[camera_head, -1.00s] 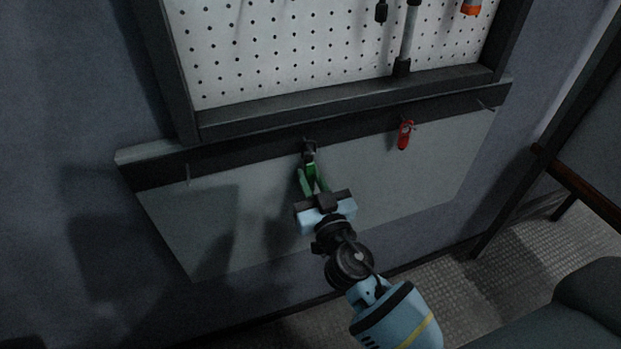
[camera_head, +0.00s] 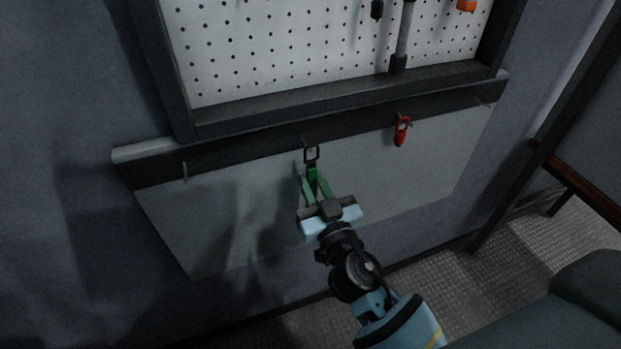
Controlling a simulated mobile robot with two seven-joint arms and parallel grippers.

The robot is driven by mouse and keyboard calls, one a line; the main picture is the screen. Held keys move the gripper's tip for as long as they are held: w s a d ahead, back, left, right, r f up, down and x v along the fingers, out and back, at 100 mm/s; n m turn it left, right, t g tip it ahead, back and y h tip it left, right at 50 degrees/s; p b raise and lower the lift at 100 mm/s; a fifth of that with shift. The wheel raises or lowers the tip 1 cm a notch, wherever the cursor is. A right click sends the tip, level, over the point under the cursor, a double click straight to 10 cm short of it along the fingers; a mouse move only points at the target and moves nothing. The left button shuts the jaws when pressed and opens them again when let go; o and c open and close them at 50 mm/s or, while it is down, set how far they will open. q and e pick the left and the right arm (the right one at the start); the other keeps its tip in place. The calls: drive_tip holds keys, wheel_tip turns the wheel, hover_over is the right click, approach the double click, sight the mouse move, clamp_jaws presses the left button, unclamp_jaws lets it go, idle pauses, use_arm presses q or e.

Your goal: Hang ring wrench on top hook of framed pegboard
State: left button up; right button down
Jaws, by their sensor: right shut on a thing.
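My right gripper (camera_head: 314,190) is shut on a green thing with a dark squarish loop (camera_head: 311,154) at its top. The loop is just below a small hook (camera_head: 306,141) on the dark rail; I cannot tell whether they touch. It looks more like a padlock than a ring wrench. The framed pegboard (camera_head: 270,55) is above the rail, and its upper part is out of view. A grey long-handled tool (camera_head: 404,35) hangs on it, which I cannot identify as the ring wrench. The top hook is not in view. My left gripper is not in view.
A red tag-like thing (camera_head: 402,131) hangs on the rail (camera_head: 240,147) to the right. Bare hooks stick out near both rail ends. An orange item (camera_head: 466,5) and a black item (camera_head: 377,9) are at the picture's top. A grey panel (camera_head: 400,185) lies below the rail.

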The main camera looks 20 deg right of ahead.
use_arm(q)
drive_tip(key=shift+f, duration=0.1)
use_arm(e)
drive_tip(key=shift+s, duration=0.45)
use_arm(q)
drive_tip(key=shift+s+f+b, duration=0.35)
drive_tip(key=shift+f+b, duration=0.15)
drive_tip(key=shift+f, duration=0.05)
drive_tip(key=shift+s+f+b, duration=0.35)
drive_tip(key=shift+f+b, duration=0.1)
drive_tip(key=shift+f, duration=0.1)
use_arm(e)
drive_tip(key=s, duration=0.9)
drive_tip(key=shift+d, duration=0.2)
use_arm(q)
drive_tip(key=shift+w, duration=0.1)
